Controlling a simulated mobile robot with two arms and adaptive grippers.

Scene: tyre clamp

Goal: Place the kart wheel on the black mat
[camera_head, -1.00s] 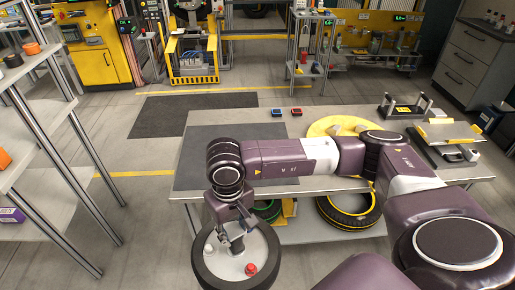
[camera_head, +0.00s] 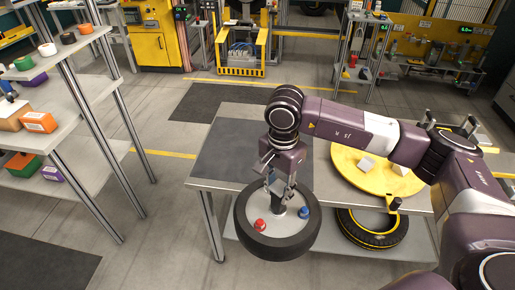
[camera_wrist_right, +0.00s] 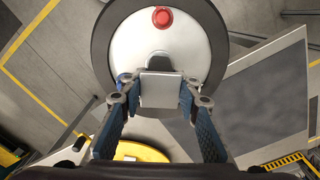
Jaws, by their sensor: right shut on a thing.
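The kart wheel, a black tyre around a pale disc with a red knob and a blue knob, hangs from my right gripper (camera_head: 281,196). The wheel (camera_head: 249,238) is in front of the table's near edge, its upper part overlapping the tabletop in the head view. In the wrist view, the fingers of my right gripper (camera_wrist_right: 158,90) are on either side of the wheel's central metal hub, with the wheel (camera_wrist_right: 102,55) beyond. The black mat (camera_head: 232,150) lies dark and bare on the left of the tabletop, and also shows at right in the wrist view (camera_wrist_right: 268,100). My left gripper is not in view.
A yellow disc (camera_head: 348,173) with pale blocks lies on the table's right half. A yellow-striped tyre (camera_head: 371,238) is on the lower shelf. A shelf rack (camera_head: 85,120) stands at left. A separate dark mat (camera_head: 215,103) lies on the floor behind the table.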

